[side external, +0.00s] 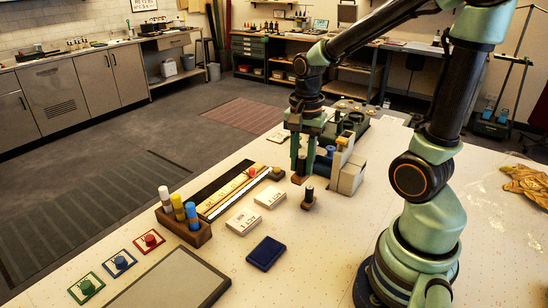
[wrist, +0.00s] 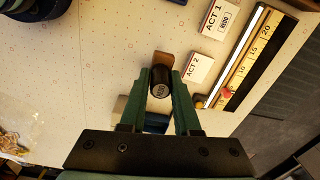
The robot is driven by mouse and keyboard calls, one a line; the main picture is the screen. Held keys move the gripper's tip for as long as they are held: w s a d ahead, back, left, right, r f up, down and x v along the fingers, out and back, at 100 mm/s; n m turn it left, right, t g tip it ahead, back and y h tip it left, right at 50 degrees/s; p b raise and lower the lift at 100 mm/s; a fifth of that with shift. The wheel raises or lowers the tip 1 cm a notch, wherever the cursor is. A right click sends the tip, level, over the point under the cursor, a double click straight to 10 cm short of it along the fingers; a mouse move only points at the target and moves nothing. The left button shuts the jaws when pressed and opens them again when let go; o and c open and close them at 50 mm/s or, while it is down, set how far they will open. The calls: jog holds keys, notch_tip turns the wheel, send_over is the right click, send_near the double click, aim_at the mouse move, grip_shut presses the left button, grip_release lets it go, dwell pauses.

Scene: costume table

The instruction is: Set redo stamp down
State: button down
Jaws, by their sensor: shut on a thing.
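My gripper (side external: 301,158) points down over the table (side external: 340,230), its green fingers closed around a stamp. In the wrist view my gripper (wrist: 161,82) holds the stamp by its dark round handle (wrist: 160,90), whose lettered end faces the camera. The held stamp's brown base (side external: 300,179) shows below the fingertips, close to the tabletop; I cannot tell whether it touches. It appears upright. A second stamp (side external: 308,200), with a dark handle and wooden base, stands on the table just in front of it. I cannot make that one out separately in the wrist view.
A pale block holder (side external: 347,176) stands close right of my gripper. Left are the ACT 1 box (side external: 243,221), ACT 2 box (side external: 270,195) and a ruler (side external: 236,190). A dark blue pad (side external: 266,253) and a bottle rack (side external: 184,229) are nearer.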

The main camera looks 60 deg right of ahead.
notch_tip(320, 180, down, 13)
jog(key=shift+f, duration=0.15)
dwell(0.4)
jog(key=shift+f, duration=0.1)
jog(key=c, duration=0.6)
grip_release()
jog(key=shift+c, duration=0.2)
notch_tip(320, 180, up, 12)
jog(key=shift+r, duration=0.1)
jog(key=a+r+n+t, duration=0.5)
jog(key=a+r+n, duration=0.3)
jog(key=n, duration=0.8)
jog(key=shift+w+r, duration=0.35)
jog(key=shift+r, duration=1)
